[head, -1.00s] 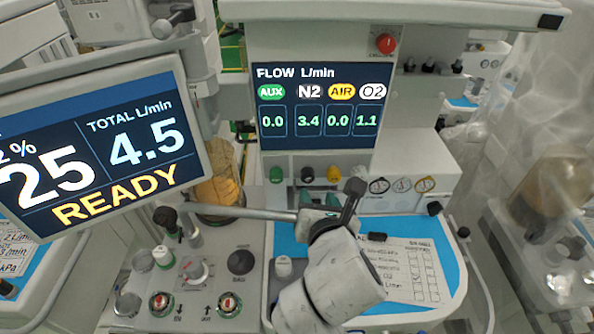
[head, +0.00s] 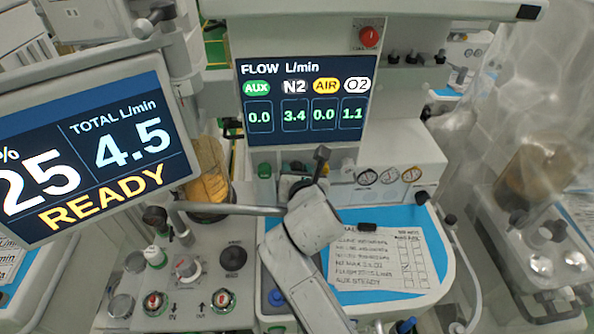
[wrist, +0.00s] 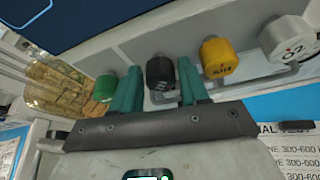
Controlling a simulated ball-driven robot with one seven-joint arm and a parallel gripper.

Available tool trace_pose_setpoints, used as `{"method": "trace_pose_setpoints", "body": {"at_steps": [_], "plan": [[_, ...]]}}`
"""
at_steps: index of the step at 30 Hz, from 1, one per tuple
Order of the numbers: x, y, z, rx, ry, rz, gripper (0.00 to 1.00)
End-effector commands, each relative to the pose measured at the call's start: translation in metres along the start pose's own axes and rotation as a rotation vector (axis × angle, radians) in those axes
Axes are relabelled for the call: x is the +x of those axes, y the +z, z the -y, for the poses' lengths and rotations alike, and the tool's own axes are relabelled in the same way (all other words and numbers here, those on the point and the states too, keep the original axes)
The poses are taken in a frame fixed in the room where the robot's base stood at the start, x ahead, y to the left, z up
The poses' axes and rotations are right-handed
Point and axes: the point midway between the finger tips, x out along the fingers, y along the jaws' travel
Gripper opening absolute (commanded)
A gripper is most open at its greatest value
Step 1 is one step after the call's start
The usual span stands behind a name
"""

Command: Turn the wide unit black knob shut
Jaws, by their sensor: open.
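The black knob (wrist: 160,72) sits under the flow display in a row between a green knob (wrist: 105,88) and a yellow knob (wrist: 218,57). In the wrist view my gripper (wrist: 158,68) is open, with one green finger on each side of the black knob. I cannot tell whether either finger touches it. In the head view my wrist and gripper (head: 302,180) largely cover the knob row. The flow display (head: 305,100) reads N2 3.4, O2 1.1, AUX 0.0 and AIR 0.0.
A white O2 knob (wrist: 290,43) stands right of the yellow one. Three round gauges (head: 390,176) are right of the knobs. A checklist sheet (head: 382,260) lies on the blue worktop. The large READY screen (head: 85,150) is at left, and a red knob (head: 369,37) is above.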

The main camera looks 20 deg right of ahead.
Motion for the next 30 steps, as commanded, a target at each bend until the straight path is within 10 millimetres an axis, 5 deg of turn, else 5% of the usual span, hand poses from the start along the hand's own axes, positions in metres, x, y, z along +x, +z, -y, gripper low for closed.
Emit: {"method": "trace_pose_setpoints", "body": {"at_steps": [5,18,30], "plan": [[0.0,-0.0001,0.0003,0.0,0.0,0.0,0.43],[-0.0003,-0.0003,0.0003,0.0,0.0,-0.001,0.03],[-0.0012,0.0013,0.002,0.1,0.04,-0.002,0.03]]}}
